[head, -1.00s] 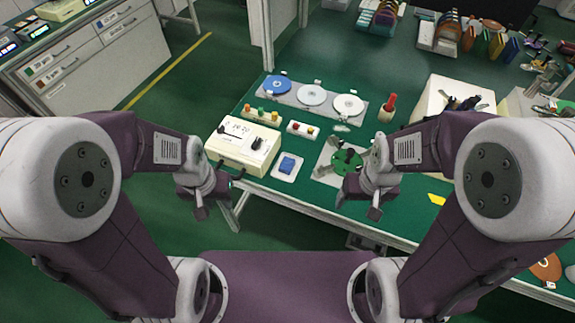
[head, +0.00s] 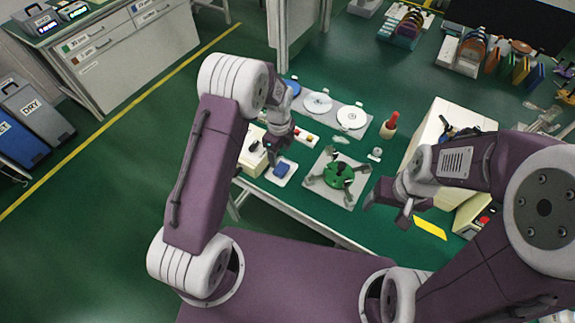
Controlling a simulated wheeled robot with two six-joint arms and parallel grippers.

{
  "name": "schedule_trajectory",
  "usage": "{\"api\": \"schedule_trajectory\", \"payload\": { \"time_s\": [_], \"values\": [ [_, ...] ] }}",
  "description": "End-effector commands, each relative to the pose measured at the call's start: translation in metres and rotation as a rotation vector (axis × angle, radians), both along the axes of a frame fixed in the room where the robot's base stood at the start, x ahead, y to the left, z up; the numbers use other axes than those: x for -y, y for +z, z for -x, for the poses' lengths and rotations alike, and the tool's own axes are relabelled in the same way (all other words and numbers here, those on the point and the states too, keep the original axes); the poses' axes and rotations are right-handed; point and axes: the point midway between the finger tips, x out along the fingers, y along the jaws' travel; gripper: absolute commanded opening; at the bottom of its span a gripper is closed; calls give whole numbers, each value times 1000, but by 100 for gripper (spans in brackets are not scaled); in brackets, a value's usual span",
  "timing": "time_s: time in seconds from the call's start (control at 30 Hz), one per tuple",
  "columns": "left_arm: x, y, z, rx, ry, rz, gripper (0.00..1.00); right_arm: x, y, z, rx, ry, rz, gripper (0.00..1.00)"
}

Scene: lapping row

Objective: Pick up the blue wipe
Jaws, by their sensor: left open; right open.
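The blue wipe (head: 283,167) is a small folded blue block on a white tray (head: 290,179) near the front edge of the green table. My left gripper (head: 271,160) is open, pointing down just above and to the left of the wipe; the exact gap between them is hard to tell. My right gripper (head: 389,208) is open and empty, over the front of the table to the right of the green fixture.
A green round fixture (head: 339,175) on a grey plate stands right of the wipe. White discs (head: 318,102) lie behind. A red-handled tool (head: 392,122) and a white box (head: 450,118) stand to the right.

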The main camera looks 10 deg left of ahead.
Motion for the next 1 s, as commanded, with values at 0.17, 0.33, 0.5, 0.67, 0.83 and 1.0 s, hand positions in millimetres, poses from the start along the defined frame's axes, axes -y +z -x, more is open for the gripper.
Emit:
{"api": "schedule_trajectory", "payload": {
  "time_s": [0.17, 0.33, 0.5, 0.67, 0.83, 1.0],
  "values": [
    [0, -18, 0, 0, 1, 0, 65, 0, 2, 0, 0, 0, 0, 75],
    [0, -37, -1, 3, 2, 0, 65, 0, 4, 0, 0, 0, 0, 75],
    [0, -47, 0, 2, 2, 1, 65, 0, 8, 0, 0, 0, 0, 75],
    [1, -77, 1, 2, 3, 1, 65, 0, 14, 0, 0, 0, 0, 75],
    [1, -90, 0, 5, 3, 1, 65, 0, 14, 0, 0, 0, 0, 75],
    [1, -90, 0, 5, 3, 1, 63, 0, 14, 0, 0, 0, 0, 75]
  ]
}}
